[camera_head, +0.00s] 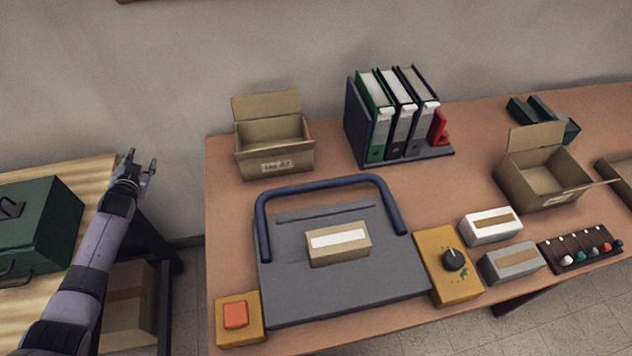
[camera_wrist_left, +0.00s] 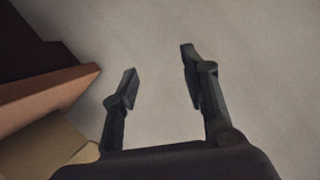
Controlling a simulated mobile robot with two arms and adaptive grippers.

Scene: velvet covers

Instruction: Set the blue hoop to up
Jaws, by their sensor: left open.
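The blue hoop (camera_head: 325,186) is a dark blue U-shaped bar on a grey flat plate (camera_head: 345,287) on the table. Its two legs run along the left and right sides of the plate, and its crossbar lies along the far side. I cannot tell its exact tilt. A small tan box (camera_head: 338,249) with a white label rests on the plate, inside the hoop's span. My left gripper (camera_head: 140,165) is open and empty, left of the table and well apart from the hoop. In the left wrist view its fingers (camera_wrist_left: 158,82) are spread before the bare wall. My right gripper is not in view.
On the table are an orange-button box (camera_head: 238,317), a yellow knob box (camera_head: 448,264), an open carton (camera_head: 273,153), binders (camera_head: 400,120) and another carton (camera_head: 541,178). A green case (camera_head: 38,222) stands on the wooden side table (camera_head: 95,180), with a gap before the main table.

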